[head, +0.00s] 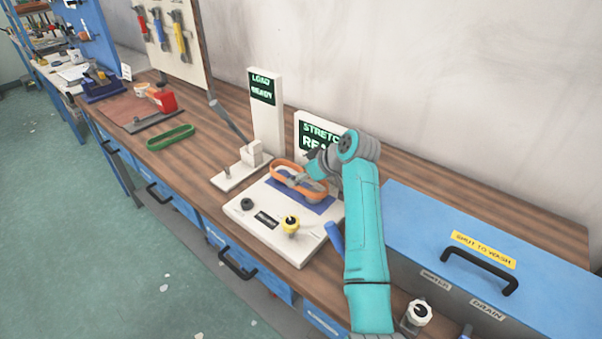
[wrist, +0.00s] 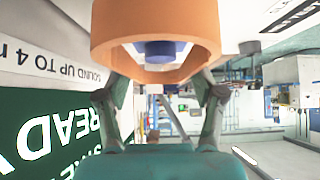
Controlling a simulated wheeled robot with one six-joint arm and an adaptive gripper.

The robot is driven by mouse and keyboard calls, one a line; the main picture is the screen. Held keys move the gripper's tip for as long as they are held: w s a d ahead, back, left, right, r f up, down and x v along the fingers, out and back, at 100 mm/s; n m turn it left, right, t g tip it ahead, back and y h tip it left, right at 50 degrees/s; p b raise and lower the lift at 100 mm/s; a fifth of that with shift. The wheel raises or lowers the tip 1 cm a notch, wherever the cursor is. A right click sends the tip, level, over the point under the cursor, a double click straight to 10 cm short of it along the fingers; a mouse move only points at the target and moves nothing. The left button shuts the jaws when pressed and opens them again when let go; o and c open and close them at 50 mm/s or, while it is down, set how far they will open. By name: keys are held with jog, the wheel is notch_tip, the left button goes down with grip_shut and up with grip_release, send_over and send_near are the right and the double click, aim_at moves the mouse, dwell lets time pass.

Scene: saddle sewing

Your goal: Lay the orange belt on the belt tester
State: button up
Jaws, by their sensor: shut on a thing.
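An orange belt (head: 314,194), a closed loop, is in my gripper (head: 299,180) in the head view. It appears over the blue pad (head: 322,208) of a white tester (head: 262,202) with a screen partly reading STRETCH (head: 319,131). I cannot tell whether the belt touches the pad. In the wrist view the belt (wrist: 155,58) fills the top middle between my two fingers (wrist: 160,88), with a blue round part showing through the loop. My gripper is shut on it. My arm hides part of the tester and its screen.
A white stand reading LOAD READY (head: 264,95) is just left of the tester. A green belt (head: 171,137) lies farther left on the wooden bench. A large blue box (head: 480,240) with a black handle stands at the right.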

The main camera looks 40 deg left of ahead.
jog(key=shift+f, duration=1.65)
jog(key=o, duration=1.2)
jog(key=shift+o, duration=0.2)
notch_tip(320, 180, up, 10)
